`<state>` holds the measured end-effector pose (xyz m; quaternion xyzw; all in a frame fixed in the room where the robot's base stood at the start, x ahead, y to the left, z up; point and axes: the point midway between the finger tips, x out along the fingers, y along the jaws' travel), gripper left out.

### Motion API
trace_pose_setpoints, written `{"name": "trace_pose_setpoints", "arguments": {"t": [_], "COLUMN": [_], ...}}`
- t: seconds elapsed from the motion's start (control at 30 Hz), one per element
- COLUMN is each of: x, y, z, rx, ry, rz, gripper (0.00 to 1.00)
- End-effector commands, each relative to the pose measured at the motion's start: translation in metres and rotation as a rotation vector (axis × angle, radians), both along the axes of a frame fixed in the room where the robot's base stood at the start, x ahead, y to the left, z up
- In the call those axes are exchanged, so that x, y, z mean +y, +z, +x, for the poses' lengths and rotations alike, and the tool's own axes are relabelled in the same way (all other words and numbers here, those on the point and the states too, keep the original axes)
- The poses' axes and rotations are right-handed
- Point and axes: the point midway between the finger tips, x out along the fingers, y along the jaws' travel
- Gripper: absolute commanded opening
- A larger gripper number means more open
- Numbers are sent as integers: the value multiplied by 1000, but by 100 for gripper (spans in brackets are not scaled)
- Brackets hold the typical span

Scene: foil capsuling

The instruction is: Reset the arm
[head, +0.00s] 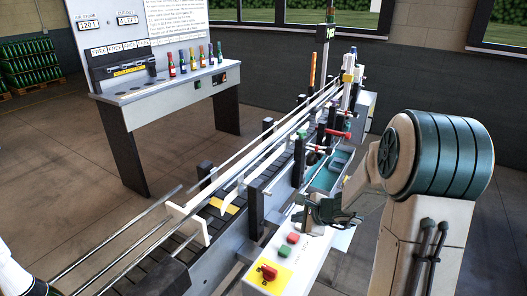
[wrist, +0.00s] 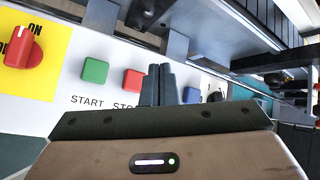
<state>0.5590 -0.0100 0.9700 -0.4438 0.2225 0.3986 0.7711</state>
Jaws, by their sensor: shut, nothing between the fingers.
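My gripper (head: 312,217) is at the right of the conveyor, over the white control panel near its buttons. In the wrist view my gripper (wrist: 159,84) has its two dark fingers together, with nothing between them. They point toward the panel just right of the red stop button (wrist: 132,79). A green start button (wrist: 95,71) is left of it. Whether the fingertips touch the panel, I cannot tell. In the head view my arm folds down from the large green-banded joint at the right.
A red rotary switch on a yellow plate (head: 266,278) sits at the panel's near end. The conveyor (head: 215,222) with rails runs diagonally beside the panel. A bench (head: 170,88) with several small bottles stands behind. Floor at the left is open.

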Motion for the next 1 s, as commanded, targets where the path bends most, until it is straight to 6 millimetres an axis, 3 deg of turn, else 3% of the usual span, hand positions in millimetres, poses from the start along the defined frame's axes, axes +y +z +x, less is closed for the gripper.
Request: {"name": "trace_pose_setpoints", "arguments": {"t": [0.17, 0.33, 0.53, 0.8, 1.0], "x": [19, 50, 68, 52, 25], "y": [24, 63, 94, 117, 127], "z": [-16, -62, -129, -216, -256], "rx": [-46, -122, -178, -186, -151], "ry": [141, 453, 813, 1232, 1427], "rz": [-70, -239, -466, -811, -1028], "gripper": [0, 0, 0, 0, 0]}}
